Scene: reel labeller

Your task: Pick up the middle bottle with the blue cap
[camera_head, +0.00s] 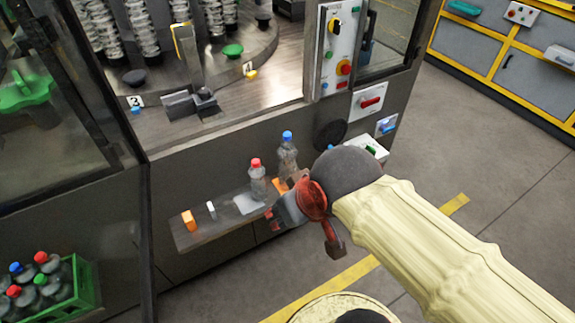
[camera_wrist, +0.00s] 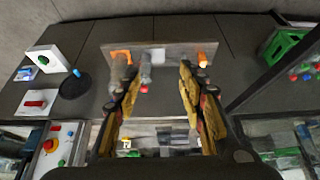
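A clear bottle with a blue cap (camera_head: 287,155) stands upright on a low shelf (camera_head: 190,240) at the front of the machine. A clear bottle with a red cap (camera_head: 257,180) stands just left of it. My gripper (camera_head: 284,208) is in front of the shelf, near the bottles, and partly hides that end. In the wrist view my gripper (camera_wrist: 158,72) is open with nothing held. The red-capped bottle (camera_wrist: 145,72) shows between the fingers. The other bottle (camera_wrist: 120,68) is at the left finger, which partly covers it; its cap is not clear there.
Orange blocks (camera_head: 189,221) and a small white item (camera_head: 211,210) are on the shelf. A green crate (camera_head: 88,290) with several capped bottles stands at lower left. The machine's table edge and control boxes (camera_head: 375,148) are above the shelf. Open floor lies to the right.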

